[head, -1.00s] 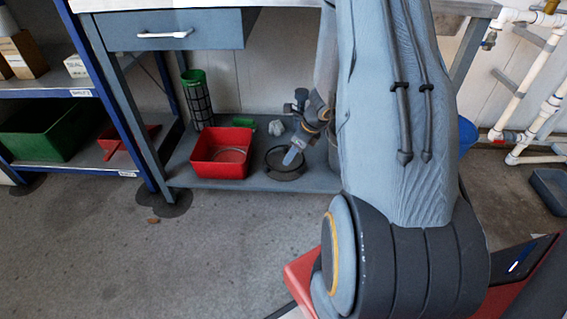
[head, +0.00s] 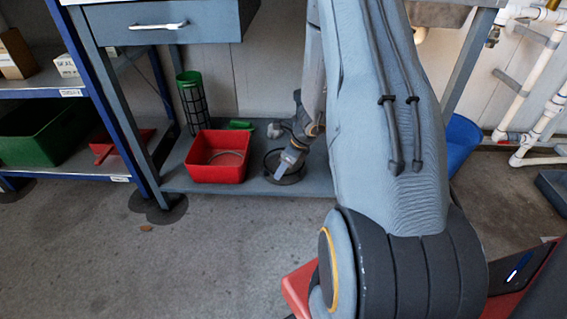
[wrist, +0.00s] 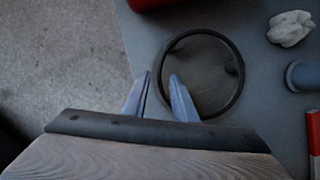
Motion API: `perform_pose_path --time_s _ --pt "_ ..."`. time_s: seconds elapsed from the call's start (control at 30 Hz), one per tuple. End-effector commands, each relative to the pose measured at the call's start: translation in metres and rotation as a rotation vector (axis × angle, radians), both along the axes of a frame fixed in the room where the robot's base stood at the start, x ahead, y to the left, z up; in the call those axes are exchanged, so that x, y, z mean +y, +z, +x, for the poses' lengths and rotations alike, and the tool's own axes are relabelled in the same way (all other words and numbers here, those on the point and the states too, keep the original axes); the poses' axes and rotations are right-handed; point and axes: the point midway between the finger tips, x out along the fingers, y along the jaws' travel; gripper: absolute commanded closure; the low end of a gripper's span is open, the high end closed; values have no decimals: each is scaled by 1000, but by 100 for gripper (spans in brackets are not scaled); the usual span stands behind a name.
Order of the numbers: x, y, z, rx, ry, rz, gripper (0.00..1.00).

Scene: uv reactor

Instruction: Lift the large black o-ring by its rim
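The large black o-ring (wrist: 243,80) lies flat on the grey lower shelf of the bench. In the wrist view its left rim passes between my two fingertips, one appearing outside the ring and the other over its inside. My gripper (wrist: 160,76) is open, with a clear gap between the fingers. I cannot tell how far the tips are above the shelf or whether they touch the rim. In the head view my gripper (head: 281,174) points down at the o-ring (head: 268,179) and hides part of it.
A red bin (head: 217,174) stands left of the o-ring. Behind are a green-topped mesh cylinder (head: 194,103) and a small green item (head: 239,125). A crumpled pale item (wrist: 290,28) lies right of the ring in the wrist view. The bench drawer (head: 160,24) overhangs the shelf.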

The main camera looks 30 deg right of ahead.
Motion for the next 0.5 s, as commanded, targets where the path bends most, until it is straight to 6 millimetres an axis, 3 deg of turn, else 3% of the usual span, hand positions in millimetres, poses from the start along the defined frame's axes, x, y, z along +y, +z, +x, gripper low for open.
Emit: perform_pose_path --time_s 0.03,0.17,0.5 --pt "0 0 0 0 0 0 80" --pt "0 0 0 0 0 0 100" --pt "0 1 0 0 0 0 100"
